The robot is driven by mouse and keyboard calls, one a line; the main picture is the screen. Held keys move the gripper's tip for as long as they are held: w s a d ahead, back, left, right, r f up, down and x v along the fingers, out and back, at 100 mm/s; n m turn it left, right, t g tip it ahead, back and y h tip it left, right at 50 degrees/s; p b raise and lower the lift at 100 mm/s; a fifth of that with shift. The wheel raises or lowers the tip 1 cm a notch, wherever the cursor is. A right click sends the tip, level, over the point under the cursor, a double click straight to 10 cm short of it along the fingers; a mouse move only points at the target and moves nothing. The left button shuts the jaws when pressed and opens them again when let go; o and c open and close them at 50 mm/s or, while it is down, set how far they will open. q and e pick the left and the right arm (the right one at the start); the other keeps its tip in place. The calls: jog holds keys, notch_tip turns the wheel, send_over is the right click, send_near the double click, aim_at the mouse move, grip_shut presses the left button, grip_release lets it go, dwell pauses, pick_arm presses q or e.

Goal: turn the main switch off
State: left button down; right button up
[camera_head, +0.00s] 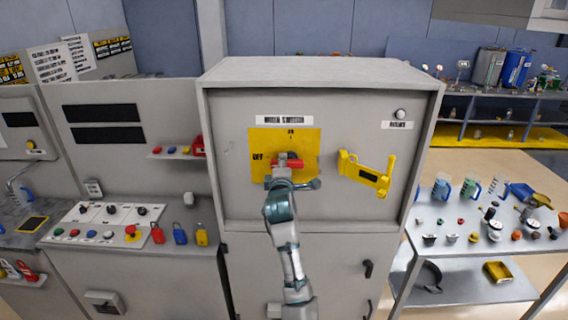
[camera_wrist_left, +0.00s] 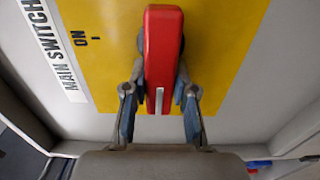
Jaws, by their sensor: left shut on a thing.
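The main switch is a red handle (camera_head: 291,163) on a yellow plate (camera_head: 306,144) on the grey cabinet front. "OFF" is printed at the plate's left and "ON" at its top. The handle lies about level across the plate. In the left wrist view the red handle (camera_wrist_left: 163,55) runs lengthwise between the fingers, with a white mark at its end nearest the gripper; "ON" is off to the side. My left gripper (camera_head: 284,170) is shut on the handle, and its fingers (camera_wrist_left: 160,100) sit on both sides of it. My right gripper is not in view.
A yellow hasp-like lever (camera_head: 367,173) sticks out right of the plate. A round button (camera_head: 401,114) is at the upper right. A table (camera_head: 480,246) with many small parts stands at right.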

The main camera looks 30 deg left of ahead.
pick_arm(q)
jog(key=shift+a+f, duration=0.1)
jog(key=shift+f, duration=0.4)
jog(key=c, duration=1.1)
grip_release()
jog(key=shift+o, duration=0.9)
jog(key=shift+s+r, duration=0.1)
jog(key=shift+r, duration=0.15)
jog(key=v, duration=1.2)
jog(key=shift+a, duration=0.1)
